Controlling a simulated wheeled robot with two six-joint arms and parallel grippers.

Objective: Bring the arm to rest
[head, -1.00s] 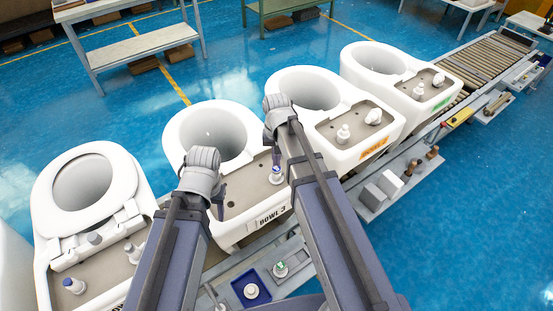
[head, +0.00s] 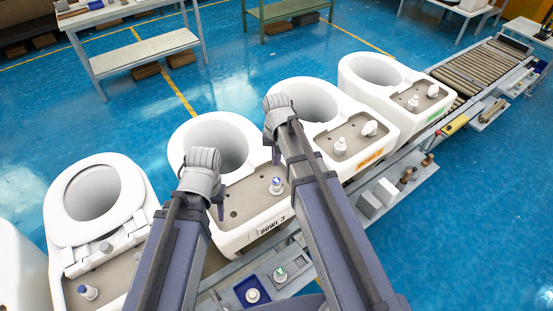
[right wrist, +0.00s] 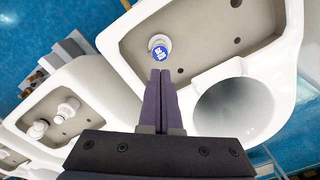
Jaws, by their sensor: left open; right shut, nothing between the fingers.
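My right gripper (head: 276,156) is over the tank deck of the toilet marked BOWL 3 (head: 272,228). Its dark fingers (right wrist: 160,76) are together and empty in the right wrist view. A white fitting with a blue top (head: 277,185) stands on that deck just below the fingertips in the head view; it also shows just beyond them in the right wrist view (right wrist: 160,47). I cannot tell if they touch. My left gripper (head: 216,203) is over the left part of the same toilet, its fingers partly hidden behind the wrist. It is open and appears empty.
More toilets stand in the row: one with a seat (head: 64,224) at left, an orange-labelled one (head: 345,168) and a green-labelled one (head: 412,125) at right. A blue tray (head: 240,291) sits at the front. A roller conveyor (head: 480,65) extends right. Blue floor lies beyond.

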